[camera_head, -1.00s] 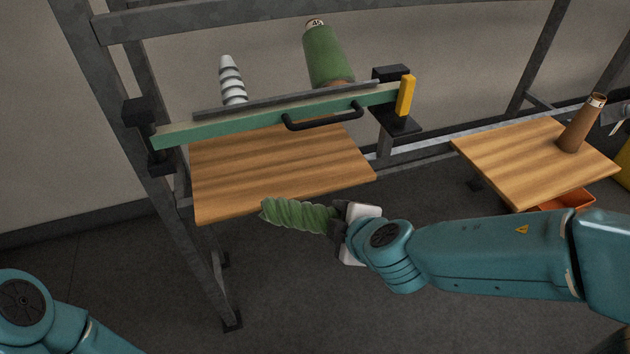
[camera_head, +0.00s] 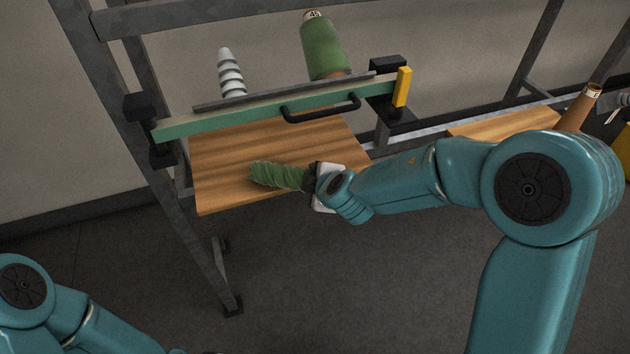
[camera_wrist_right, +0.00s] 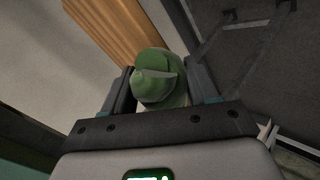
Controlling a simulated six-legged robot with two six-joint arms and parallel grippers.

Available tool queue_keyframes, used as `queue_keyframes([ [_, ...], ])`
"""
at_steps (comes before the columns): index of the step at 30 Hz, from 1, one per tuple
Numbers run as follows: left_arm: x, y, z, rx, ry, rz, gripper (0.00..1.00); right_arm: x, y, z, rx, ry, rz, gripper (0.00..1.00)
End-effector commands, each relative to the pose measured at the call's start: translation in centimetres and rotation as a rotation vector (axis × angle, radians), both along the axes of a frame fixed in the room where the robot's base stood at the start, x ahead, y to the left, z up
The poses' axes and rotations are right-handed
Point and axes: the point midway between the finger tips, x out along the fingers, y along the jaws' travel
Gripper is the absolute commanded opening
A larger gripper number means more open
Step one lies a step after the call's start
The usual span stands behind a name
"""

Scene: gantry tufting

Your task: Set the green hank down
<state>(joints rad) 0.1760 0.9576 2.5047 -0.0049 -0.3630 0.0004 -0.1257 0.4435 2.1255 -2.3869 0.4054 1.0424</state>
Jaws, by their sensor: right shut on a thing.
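The green hank (camera_head: 277,175) is a twisted bundle held roughly level, pointing left, over the front part of the wooden shelf (camera_head: 215,190) in the head view. I cannot tell whether it touches the wood. My right gripper (camera_head: 312,180) is shut on the hank's right end. In the right wrist view the hank (camera_wrist_right: 158,78) sits end-on between the two fingers of the gripper (camera_wrist_right: 160,95), with the shelf's wood (camera_wrist_right: 125,40) beyond it. My left gripper is out of view; only part of the left arm shows at bottom left.
A green bar (camera_head: 230,120) with a black handle (camera_head: 320,108) spans above the shelf. A green cone (camera_head: 322,48) and a grey-and-white striped cone (camera_head: 230,72) stand behind it. A second wooden shelf (camera_head: 495,126) with a brown cone (camera_head: 578,108) is at right, partly hidden by my arm.

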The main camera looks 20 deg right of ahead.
Motion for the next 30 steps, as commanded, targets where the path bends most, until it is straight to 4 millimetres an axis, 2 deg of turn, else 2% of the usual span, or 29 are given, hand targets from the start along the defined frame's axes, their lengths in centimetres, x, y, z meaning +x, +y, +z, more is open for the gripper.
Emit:
queue_keyframes([
  [5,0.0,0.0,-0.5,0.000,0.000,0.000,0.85,0.0,0.0,-0.3,0.000,-0.001,0.000,0.21],
  [6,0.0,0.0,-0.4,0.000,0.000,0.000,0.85,0.0,0.0,-0.2,0.000,0.000,0.000,0.68],
  [8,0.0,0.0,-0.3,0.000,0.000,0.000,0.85,0.0,0.0,-0.2,0.000,0.000,0.000,0.84],
  [16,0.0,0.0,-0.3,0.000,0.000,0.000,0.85,0.0,0.0,-0.1,0.000,0.000,0.000,0.84],
  [19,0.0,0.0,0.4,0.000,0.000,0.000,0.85,-0.1,0.0,0.4,-0.001,0.000,0.001,0.84],
  [23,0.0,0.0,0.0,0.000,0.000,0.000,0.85,-1.8,-0.1,1.8,0.001,-0.005,0.001,0.84],
  [30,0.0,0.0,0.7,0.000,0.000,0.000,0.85,-6.2,-0.4,5.6,0.001,-0.006,0.001,0.84],
])
